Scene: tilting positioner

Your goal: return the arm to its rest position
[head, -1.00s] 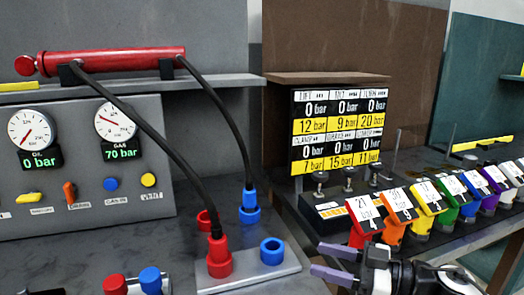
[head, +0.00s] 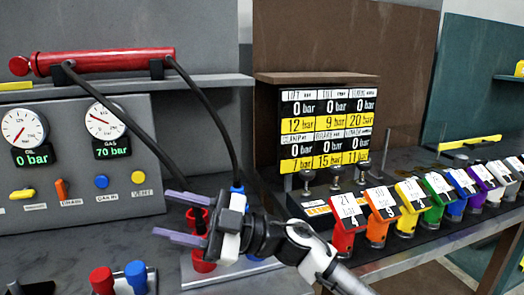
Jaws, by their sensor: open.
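My gripper (head: 180,221) is in the lower middle of the head view. Its two purple fingers point left and stand apart, with a gap between them. In the picture the gripper overlaps the base plate (head: 262,280) with the red socket (head: 203,267) and hides much of it. I cannot tell whether the fingers touch anything there. My arm reaches in from the lower right.
A red cylinder (head: 105,61) lies on the shelf, with two black hoses running down. The gauge panel (head: 70,160) stands at left, with a red cap (head: 102,281) and a blue cap (head: 136,278) below. Coloured tagged handles (head: 380,228) line the right bench beside a pressure display (head: 328,128).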

